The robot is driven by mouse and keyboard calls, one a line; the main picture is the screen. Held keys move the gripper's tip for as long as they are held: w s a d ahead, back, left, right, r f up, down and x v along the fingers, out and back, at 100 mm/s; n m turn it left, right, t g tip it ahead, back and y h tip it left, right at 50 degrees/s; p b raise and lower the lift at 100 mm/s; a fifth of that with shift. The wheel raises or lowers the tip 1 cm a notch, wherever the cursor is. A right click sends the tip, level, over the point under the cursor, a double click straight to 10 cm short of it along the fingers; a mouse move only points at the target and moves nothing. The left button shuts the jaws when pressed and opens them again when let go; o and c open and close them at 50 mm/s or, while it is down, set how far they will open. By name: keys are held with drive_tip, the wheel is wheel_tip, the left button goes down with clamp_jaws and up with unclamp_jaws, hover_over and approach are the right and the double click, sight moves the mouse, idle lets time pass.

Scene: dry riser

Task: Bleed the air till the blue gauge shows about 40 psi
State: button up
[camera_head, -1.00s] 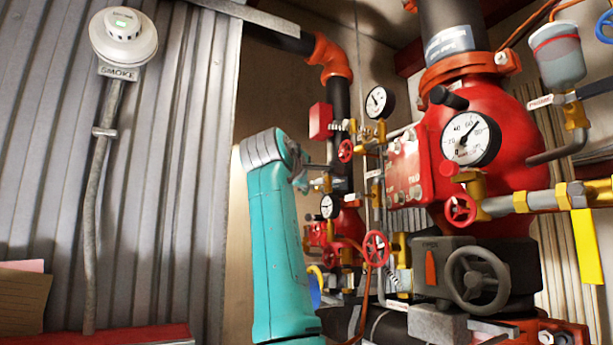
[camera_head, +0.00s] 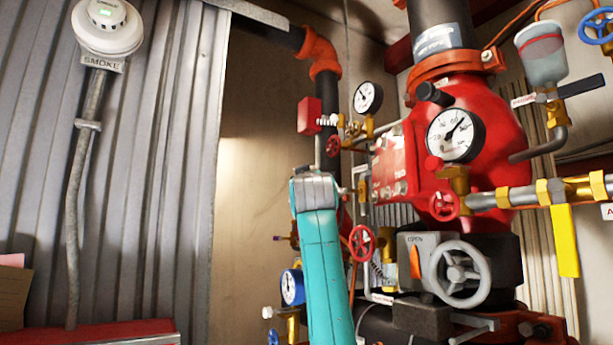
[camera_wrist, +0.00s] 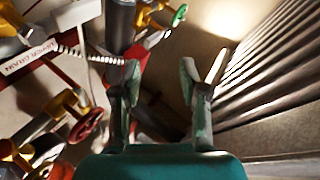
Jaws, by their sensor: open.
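The blue-rimmed gauge (camera_head: 292,287) is low in the head view, just left of my teal arm. Its white dial faces the camera, but the needle reading is too small to tell. Brass fittings (camera_head: 292,325) sit below it, with a small blue handle (camera_head: 272,337) at the lower left. The blue gauge is not seen in the wrist view.
A red valve body with a large gauge (camera_head: 455,135) and a grey handwheel (camera_head: 461,275) stand right of my arm. Red handwheels (camera_head: 362,242) are close beside it. The wrist view shows a green handwheel (camera_wrist: 180,15), a red handwheel (camera_wrist: 86,125) and a tag (camera_wrist: 30,60).

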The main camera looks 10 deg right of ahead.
drive_tip(key=shift+w+d+r+m+t+y, duration=0.25)
drive_tip(key=shift+w+d+r+m, duration=0.25)
drive_tip(key=shift+w, duration=1.05)
drive_tip(key=shift+w+d+r+m+t+y, duration=0.25)
drive_tip(key=shift+w+r+m, duration=0.45)
drive_tip(key=shift+w, duration=0.8)
drive_tip(key=shift+w+d+r+m+t+y, duration=0.2)
drive_tip(key=shift+w+d+r+m, duration=0.4)
drive_tip(key=shift+w, duration=0.95)
drive_tip(key=shift+a, duration=0.15)
drive_tip(key=shift+r, duration=0.1)
clamp_jaws()
